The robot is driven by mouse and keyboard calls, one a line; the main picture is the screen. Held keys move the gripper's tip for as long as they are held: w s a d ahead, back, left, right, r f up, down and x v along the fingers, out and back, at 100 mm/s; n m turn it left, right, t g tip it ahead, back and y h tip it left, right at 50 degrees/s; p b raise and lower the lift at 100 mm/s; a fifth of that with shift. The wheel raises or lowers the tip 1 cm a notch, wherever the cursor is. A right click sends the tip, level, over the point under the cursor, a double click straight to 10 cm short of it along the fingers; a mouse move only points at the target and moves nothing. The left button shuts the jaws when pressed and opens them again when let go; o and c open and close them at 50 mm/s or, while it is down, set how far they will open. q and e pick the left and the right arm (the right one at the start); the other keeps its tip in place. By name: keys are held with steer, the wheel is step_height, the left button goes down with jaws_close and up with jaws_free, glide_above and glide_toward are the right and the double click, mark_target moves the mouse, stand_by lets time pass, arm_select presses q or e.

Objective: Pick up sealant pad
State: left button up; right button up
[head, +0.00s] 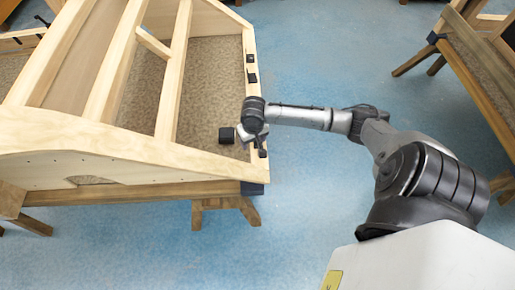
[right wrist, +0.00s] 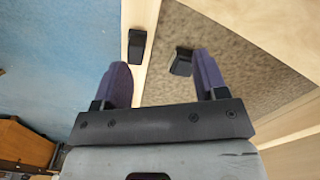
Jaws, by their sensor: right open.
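My right gripper (head: 250,138) is open and empty over the right rail of the wooden bodyframe (head: 188,152), near its front corner. In the right wrist view its two purple fingers (right wrist: 162,72) stand well apart. Small black blocks, which look like the sealant pads, are near it. One black block (head: 226,135) is just left of the gripper over the brown panel; a similar block shows close to the right finger (right wrist: 181,62). Another black piece (right wrist: 137,46) lies on the light rail, between the finger lines. I cannot tell which is the sealant pad. My left gripper is not in view.
More black pieces (head: 252,77) sit farther back along the right rail. The bodyframe rests on wooden trestles (head: 225,204). Another wooden stand (head: 470,60) is at the right. Blue floor (head: 320,60) is clear between them.

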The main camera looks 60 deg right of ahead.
steer(key=w+d+f+m+b, duration=0.25)
steer(key=d+m+b, duration=0.2)
steer(key=d, duration=0.35)
steer(key=f+b, duration=0.1)
steer(key=f, duration=0.1)
steer(key=f+b, duration=0.1)
steer(key=f, duration=0.2)
steer(key=d+f+b, duration=0.1)
steer(key=f, duration=0.2)
steer(key=shift+w, duration=0.35)
steer(key=shift+d+f+b, duration=0.15)
steer(key=shift+f+b, duration=0.5)
steer(key=shift+f, duration=0.65)
steer(key=shift+d+f+b, duration=0.1)
steer(key=shift+f+b, duration=0.5)
steer(key=shift+f, duration=0.7)
steer(key=c, duration=0.6)
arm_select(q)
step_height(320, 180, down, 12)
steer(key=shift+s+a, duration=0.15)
arm_select(e)
steer(key=c, duration=0.4)
